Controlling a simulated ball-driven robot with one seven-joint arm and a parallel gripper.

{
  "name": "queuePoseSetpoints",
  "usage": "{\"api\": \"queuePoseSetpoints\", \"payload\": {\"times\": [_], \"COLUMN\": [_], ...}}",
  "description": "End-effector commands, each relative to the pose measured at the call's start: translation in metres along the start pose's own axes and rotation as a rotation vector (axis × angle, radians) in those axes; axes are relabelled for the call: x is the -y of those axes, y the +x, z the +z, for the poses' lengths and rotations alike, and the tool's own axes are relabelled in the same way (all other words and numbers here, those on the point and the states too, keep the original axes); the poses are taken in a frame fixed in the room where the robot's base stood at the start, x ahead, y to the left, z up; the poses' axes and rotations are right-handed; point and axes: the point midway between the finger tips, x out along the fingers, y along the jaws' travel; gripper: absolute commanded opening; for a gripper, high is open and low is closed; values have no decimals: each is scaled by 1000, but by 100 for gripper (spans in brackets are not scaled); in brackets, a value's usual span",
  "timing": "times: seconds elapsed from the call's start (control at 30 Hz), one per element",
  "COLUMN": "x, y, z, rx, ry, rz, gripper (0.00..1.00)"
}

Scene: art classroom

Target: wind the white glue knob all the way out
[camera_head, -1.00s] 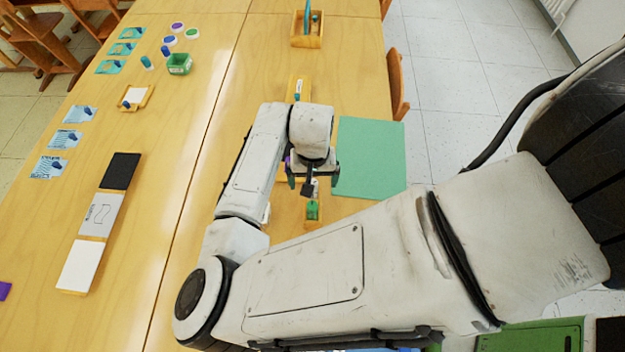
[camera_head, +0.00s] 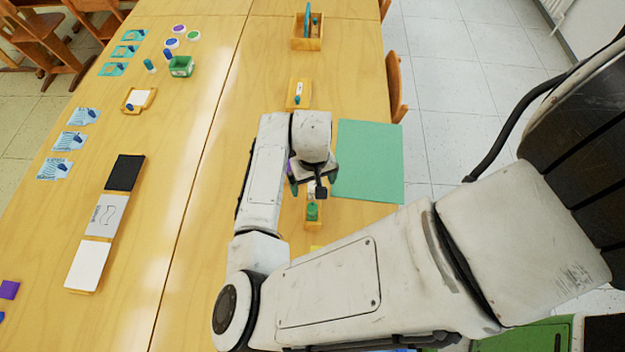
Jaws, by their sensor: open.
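My gripper (camera_head: 314,184) is open, its dark fingers apart, pointing down over the table's right half. Just below it a small green item (camera_head: 312,211) sits on a narrow wooden holder (camera_head: 311,225). A small pale part shows between the green item and my gripper, partly hidden by a dark part of the gripper. I cannot tell for sure whether it is the white glue knob, nor whether the fingers touch it.
A green mat (camera_head: 368,162) lies right of my gripper. A wooden block with a blue and white item (camera_head: 298,98) and a wooden caddy (camera_head: 307,43) stand farther back. Cards, a black-grey-white strip (camera_head: 108,215), a green tub (camera_head: 181,66) and small pots lie left.

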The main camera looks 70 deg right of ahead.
Motion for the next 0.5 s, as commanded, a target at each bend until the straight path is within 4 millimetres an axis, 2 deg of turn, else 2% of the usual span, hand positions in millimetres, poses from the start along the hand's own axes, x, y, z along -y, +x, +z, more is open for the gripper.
{"api": "queuePoseSetpoints", "payload": {"times": [0.2,0.4,0.5], "x": [0,-1,-1], "y": [-2,0,0], "z": [0,0,0], "rx": [0,1,0], "ry": [-141,-516,-635], "rz": [2,5,3], "gripper": [96,96,96]}}
